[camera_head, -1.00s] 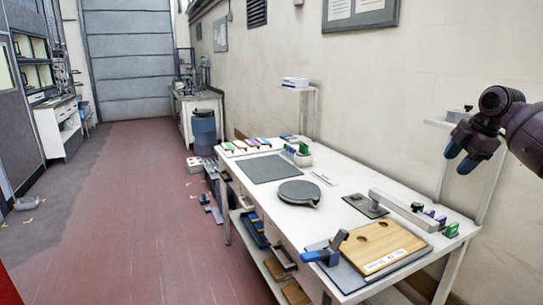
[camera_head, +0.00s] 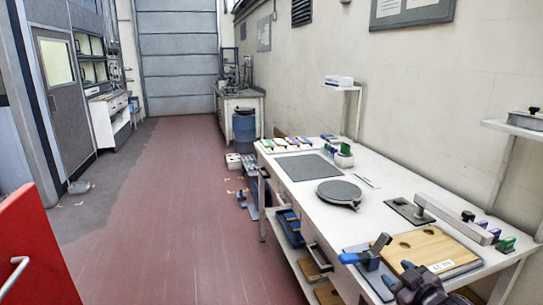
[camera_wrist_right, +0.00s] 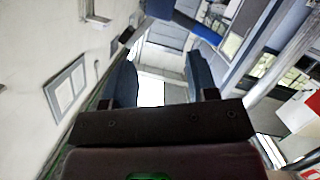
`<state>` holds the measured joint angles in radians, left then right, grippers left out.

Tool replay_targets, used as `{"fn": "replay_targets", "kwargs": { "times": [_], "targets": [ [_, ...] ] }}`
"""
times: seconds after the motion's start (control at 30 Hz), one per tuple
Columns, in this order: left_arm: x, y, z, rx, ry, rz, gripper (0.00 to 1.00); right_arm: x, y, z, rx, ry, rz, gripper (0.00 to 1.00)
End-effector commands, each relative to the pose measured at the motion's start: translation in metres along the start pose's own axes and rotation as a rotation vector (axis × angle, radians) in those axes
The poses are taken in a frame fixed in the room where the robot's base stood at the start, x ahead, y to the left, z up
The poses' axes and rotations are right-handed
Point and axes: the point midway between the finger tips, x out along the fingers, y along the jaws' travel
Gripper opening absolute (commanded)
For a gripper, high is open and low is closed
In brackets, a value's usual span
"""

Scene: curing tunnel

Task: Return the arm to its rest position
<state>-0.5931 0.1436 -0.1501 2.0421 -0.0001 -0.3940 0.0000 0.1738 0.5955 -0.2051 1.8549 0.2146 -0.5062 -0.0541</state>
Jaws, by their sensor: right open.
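My right gripper (camera_head: 402,280) is low at the bottom right of the head view, in front of the near end of the white workbench (camera_head: 293,200). It overlaps the wooden board (camera_head: 440,247) in the picture. In the right wrist view its two blue fingers (camera_wrist_right: 160,88) stand apart with nothing between them, and the wall and upper room show beyond. I cannot tell its exact distance from the board or the blue-handled clamp (camera_head: 367,252) beside it. My left gripper is not in view.
The bench carries a dark round plate (camera_head: 338,193), a grey mat (camera_head: 307,167) and a long grey arm fixture (camera_head: 455,217). A red panel (camera_head: 35,250) stands at the lower left. The red floor (camera_head: 175,200) left of the bench is mostly clear.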

Motion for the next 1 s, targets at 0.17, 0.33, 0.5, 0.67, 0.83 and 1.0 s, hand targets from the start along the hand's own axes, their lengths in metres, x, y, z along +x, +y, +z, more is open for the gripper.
{"fn": "replay_targets", "kwargs": {
  "times": [0.17, 0.33, 0.5, 0.67, 0.83, 1.0],
  "targets": [
    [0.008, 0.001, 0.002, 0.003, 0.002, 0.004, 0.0, -0.045, -0.064, 0.048, 0.121, 0.005, 0.011, 0.53],
    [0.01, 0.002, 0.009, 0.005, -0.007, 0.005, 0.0, -0.092, -0.109, 0.091, 0.201, -0.051, 0.037, 0.53],
    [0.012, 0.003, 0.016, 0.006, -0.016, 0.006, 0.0, -0.143, -0.151, 0.141, 0.31, -0.171, 0.058, 0.53],
    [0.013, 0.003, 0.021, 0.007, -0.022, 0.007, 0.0, -0.187, -0.185, 0.185, 0.4, -0.292, 0.071, 0.53],
    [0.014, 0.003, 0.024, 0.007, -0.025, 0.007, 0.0, -0.217, -0.203, 0.21, 0.434, -0.367, 0.073, 0.53],
    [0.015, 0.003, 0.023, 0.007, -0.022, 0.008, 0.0, -0.225, -0.206, 0.216, 0.435, -0.385, 0.072, 0.53]
  ]
}}
